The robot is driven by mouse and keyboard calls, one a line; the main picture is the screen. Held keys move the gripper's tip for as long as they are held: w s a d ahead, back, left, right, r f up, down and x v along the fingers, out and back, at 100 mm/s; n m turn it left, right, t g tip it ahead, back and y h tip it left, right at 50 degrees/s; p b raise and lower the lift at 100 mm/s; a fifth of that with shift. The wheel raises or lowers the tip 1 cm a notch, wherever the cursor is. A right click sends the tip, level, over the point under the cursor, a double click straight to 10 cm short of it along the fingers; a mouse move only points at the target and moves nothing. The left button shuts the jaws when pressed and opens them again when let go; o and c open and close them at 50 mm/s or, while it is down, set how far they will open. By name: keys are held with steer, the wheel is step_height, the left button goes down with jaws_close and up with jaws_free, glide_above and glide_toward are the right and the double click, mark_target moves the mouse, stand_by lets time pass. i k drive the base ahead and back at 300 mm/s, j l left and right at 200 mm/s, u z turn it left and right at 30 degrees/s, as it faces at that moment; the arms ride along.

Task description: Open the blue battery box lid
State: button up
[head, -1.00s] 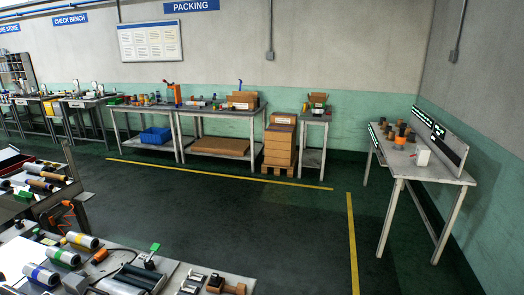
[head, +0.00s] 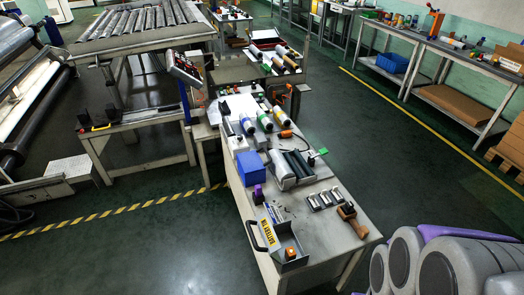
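A plain blue box (head: 251,168) sits on the near workbench (head: 335,231), toward its left edge. It looks closed, but I cannot make out a lid seam at this size. An open grey tray (head: 291,238) with yellow lettering that seems to read "BATTERY" stands at the bench's front left corner, with a black handle (head: 254,234) on its left and an orange item (head: 290,254) inside. My gripper is not in view. Grey and purple rounded parts of my own body fill the lower right corner, apart from the box.
A row of batteries (head: 323,200) and a wooden-handled tool (head: 352,221) lie right of the box. A roller device (head: 291,168) stands close beside it. A roller conveyor (head: 135,22) is behind left. Floor is clear on both sides of the bench.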

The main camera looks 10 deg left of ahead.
mark_target(251, 162)
steer(key=i+l+u, duration=0.1)
steer(key=l+u, duration=0.25)
steer(key=i+l+u, duration=0.1)
steer(key=l+u, duration=0.55)
steer(key=i+l+u, duration=0.1)
steer(key=i+u, duration=0.15)
steer(key=i+l+u, duration=0.15)
steer(key=i+u, duration=0.15)
steer(key=i, duration=0.05)
